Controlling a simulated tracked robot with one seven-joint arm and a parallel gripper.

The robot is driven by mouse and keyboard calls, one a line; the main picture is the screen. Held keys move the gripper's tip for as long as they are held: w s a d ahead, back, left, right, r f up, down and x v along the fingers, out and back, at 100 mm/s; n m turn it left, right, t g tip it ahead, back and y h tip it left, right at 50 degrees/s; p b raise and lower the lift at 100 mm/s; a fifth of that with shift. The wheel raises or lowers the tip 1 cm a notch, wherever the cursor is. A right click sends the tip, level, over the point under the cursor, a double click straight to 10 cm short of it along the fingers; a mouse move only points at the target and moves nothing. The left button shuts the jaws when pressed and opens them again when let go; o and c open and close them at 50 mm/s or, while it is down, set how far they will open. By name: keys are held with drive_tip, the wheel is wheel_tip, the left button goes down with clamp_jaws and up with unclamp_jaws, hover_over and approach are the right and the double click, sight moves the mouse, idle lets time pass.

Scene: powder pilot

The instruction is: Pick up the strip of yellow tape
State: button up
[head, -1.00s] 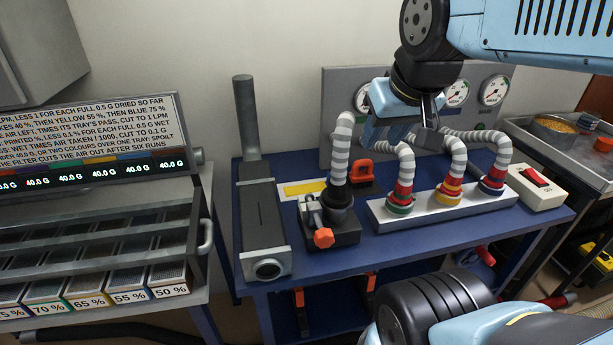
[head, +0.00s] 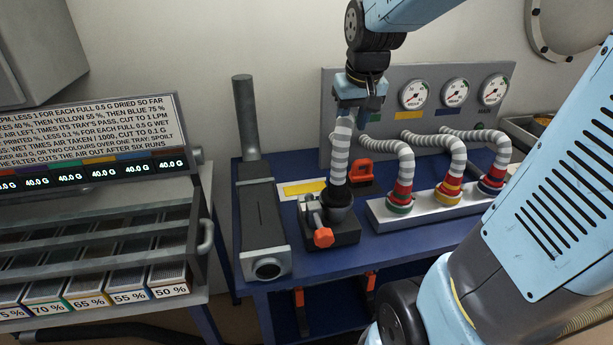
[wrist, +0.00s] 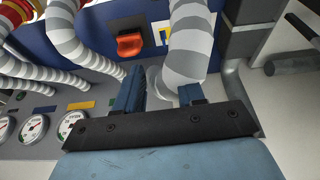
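The strip of yellow tape (head: 305,187) lies on a white card (head: 284,197) on the blue bench, left of an upright grey-and-white striped hose (head: 338,160). My gripper (head: 349,108) points down at the top of this hose, above and right of the tape. Its two blue fingers (wrist: 160,90) are apart in the wrist view. The hose overlaps the right finger there; I cannot tell whether it touches.
A black clamp block with an orange knob (head: 323,237) stands at the hose's base. A grey duct box with a pipe (head: 262,220) is left of the card. An orange-handled item (head: 361,171) sits behind the hose. Several hoses and a gauge panel (head: 432,122) are on the right.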

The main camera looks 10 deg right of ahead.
drive_tip(key=g, duration=0.2)
approach(329, 173)
drive_tip(key=f, duration=0.7)
drive_tip(key=w+f, duration=0.1)
drive_tip(key=f, duration=0.2)
drive_tip(key=shift+w+d+f, duration=0.1)
drive_tip(key=shift+f, duration=0.2)
drive_tip(key=shift+c, duration=0.4)
clamp_jaws()
